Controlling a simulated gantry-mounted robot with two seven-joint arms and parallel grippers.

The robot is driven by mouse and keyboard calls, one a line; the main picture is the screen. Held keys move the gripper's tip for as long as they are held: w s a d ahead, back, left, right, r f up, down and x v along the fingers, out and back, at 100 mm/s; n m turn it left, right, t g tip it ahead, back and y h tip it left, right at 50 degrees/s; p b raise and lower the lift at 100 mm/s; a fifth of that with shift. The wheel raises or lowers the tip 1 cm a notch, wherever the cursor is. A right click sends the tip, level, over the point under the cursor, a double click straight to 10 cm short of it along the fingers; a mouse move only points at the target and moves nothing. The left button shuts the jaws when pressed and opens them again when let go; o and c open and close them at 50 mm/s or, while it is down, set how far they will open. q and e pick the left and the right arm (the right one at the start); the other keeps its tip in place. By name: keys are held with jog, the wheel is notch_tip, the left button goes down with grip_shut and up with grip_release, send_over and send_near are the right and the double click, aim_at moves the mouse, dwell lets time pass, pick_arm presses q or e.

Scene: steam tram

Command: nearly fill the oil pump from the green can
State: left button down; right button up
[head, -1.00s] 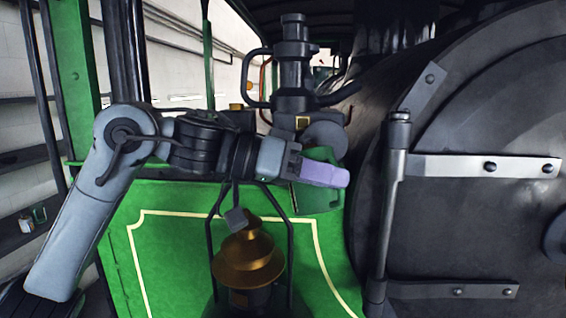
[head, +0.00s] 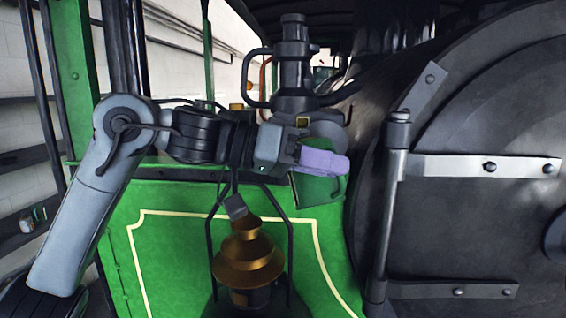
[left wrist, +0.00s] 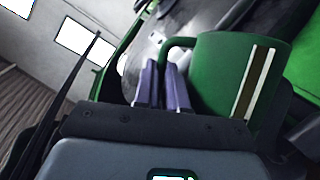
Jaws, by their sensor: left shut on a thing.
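The green can (head: 318,190) hangs in front of the green tank side, partly behind the pale purple fingers of my left gripper (head: 336,165). In the head view the can sits tilted. In the left wrist view the can (left wrist: 222,75) shows a striped label and a handle, and my left gripper (left wrist: 163,88) is shut on that handle. A dark fitting with a small brass plate (head: 302,122) stands just above and behind the can; I cannot tell whether it is the oil pump. The can's inside is hidden. My right gripper is not in view.
A brass-topped lamp (head: 248,258) stands below my left wrist. A tall dark fitting with curved pipes (head: 293,62) rises behind the can.

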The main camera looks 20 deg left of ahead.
pick_arm(q)
jog(key=shift+r, duration=0.15)
dwell(0.4)
jog(key=shift+a+r+n+h, duration=0.15)
jog(key=shift+r+n+h, duration=0.2)
jog(key=shift+r, duration=0.4)
jog(key=shift+w+r, duration=0.1)
dwell(1.1)
jog(key=shift+w+a+r+n, duration=0.1)
jog(key=shift+r+n, duration=0.15)
jog(key=shift+r, duration=0.45)
jog(key=shift+a+r, duration=0.1)
jog(key=shift+r, duration=0.05)
dwell(1.1)
jog(key=shift+w+r+n+h, duration=0.15)
jog(key=shift+r+n+h, duration=0.15)
jog(key=shift+n, duration=0.1)
jog(key=shift+a+r, duration=0.1)
jog(key=shift+r, duration=0.1)
dwell(1.1)
jog(key=shift+w+a+r, duration=0.1)
jog(key=shift+r, duration=0.15)
